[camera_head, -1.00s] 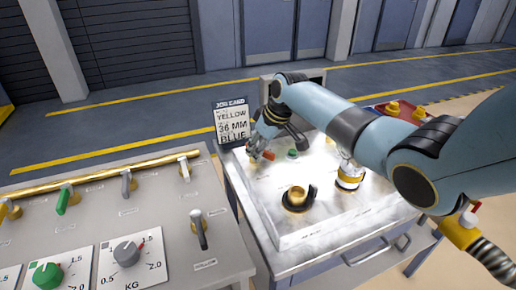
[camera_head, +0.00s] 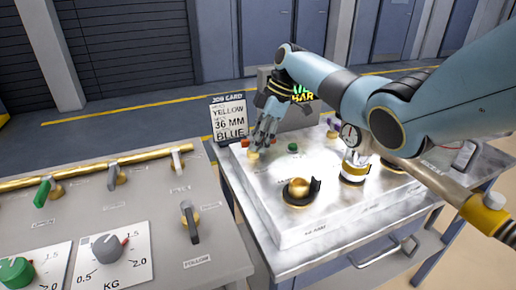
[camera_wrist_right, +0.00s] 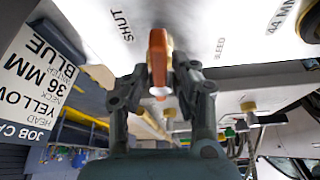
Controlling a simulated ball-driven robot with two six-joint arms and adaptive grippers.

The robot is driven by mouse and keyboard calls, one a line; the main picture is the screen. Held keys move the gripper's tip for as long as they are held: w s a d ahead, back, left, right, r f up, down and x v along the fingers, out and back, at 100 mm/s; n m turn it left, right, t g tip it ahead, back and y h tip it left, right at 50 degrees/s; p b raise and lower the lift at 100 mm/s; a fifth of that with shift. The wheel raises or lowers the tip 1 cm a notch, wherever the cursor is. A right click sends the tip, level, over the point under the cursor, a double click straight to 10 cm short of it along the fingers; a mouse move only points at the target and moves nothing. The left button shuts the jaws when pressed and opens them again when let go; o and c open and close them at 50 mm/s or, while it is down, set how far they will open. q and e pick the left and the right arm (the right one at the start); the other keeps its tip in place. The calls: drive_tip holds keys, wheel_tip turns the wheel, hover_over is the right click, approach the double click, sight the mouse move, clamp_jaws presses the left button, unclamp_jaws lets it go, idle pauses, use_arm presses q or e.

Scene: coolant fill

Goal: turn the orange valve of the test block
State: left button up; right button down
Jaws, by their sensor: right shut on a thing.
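The test block (camera_head: 300,222) is a pale metal slab on a bench at the centre right of the head view. Its orange valve (camera_head: 245,142) sits near the far left corner, mostly hidden by my right gripper (camera_head: 261,142). In the right wrist view the orange handle (camera_wrist_right: 159,62) stands between the fingertips of my right gripper (camera_wrist_right: 160,85), which is shut on it. A SHUT label is beside the handle on the left, and a BLEED label is on the right. My left gripper is not in view.
A job card (camera_head: 229,118) stands behind the block's far left corner. A gold dome fitting (camera_head: 298,188), a green button (camera_head: 292,147) and a gauge (camera_head: 350,135) are on the block. A grey panel (camera_head: 120,220) with knobs and levers stands left, across a narrow gap.

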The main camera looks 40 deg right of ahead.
drive_tip(key=shift+w+n+g+b, duration=0.15)
drive_tip(key=shift+n+g+b, duration=0.15)
drive_tip(key=shift+n+b, duration=0.5)
drive_tip(key=c, duration=1.1)
unclamp_jaws()
drive_tip(key=shift+d+r, duration=0.1)
drive_tip(key=shift+r, duration=0.05)
drive_tip(key=v, duration=1.1)
drive_tip(key=shift+d+r, duration=0.2)
drive_tip(key=shift+r, duration=0.1)
